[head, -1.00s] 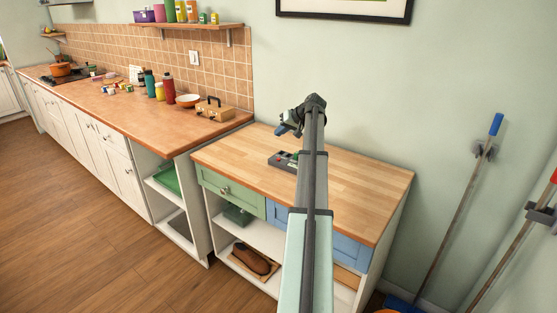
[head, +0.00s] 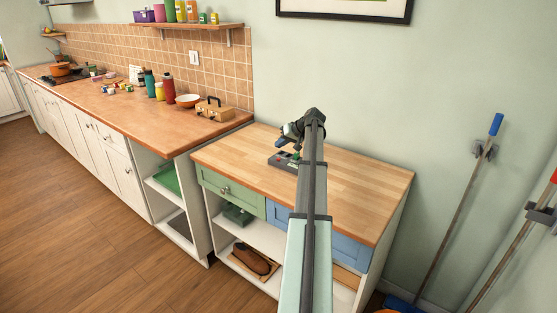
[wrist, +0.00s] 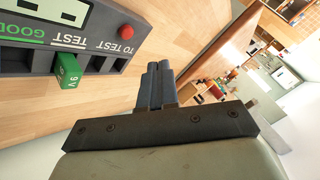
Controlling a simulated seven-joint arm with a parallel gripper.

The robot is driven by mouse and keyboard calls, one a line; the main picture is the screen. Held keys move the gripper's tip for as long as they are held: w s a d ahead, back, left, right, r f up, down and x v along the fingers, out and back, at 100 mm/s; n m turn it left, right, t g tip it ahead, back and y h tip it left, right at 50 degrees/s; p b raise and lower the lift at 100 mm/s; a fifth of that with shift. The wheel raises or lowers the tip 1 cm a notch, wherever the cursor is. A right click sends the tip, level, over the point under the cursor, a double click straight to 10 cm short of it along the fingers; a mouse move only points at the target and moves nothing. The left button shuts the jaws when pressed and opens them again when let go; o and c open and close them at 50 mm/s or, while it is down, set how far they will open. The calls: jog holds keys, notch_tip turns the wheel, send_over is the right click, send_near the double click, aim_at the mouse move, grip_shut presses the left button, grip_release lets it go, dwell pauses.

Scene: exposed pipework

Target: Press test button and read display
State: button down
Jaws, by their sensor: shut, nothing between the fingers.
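A dark grey tester (head: 283,161) lies on the small wooden-topped cabinet, partly hidden by my arm in the head view. The wrist view shows the tester (wrist: 104,50) at upper left, with a round red button (wrist: 125,31) beside the words TO TEST. Its pale display (wrist: 62,9) is cut off by the picture edge; a reading cannot be made out. A green 9V battery (wrist: 68,70) sits at a slot in its edge. My gripper (wrist: 158,66) is shut and empty, apart from the red button in the picture. In the head view my gripper (head: 279,143) is just above the tester.
The wooden cabinet top (head: 355,180) is clear to the right of my arm. A wooden toolbox-like case (head: 214,109) and a white-and-orange bowl (head: 188,100) stand on the long counter at left. A blue-handled broom (head: 462,200) hangs on the right wall.

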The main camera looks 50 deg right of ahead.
jog(key=shift+f, duration=1.6)
jog(key=shift+f, duration=0.25)
dwell(0.8)
jog(key=shift+f, duration=0.25)
jog(key=shift+f, duration=0.4)
dwell(0.8)
jog(key=shift+r, duration=0.85)
jog(key=shift+r, duration=0.1)
jog(key=shift+r, duration=2.45)
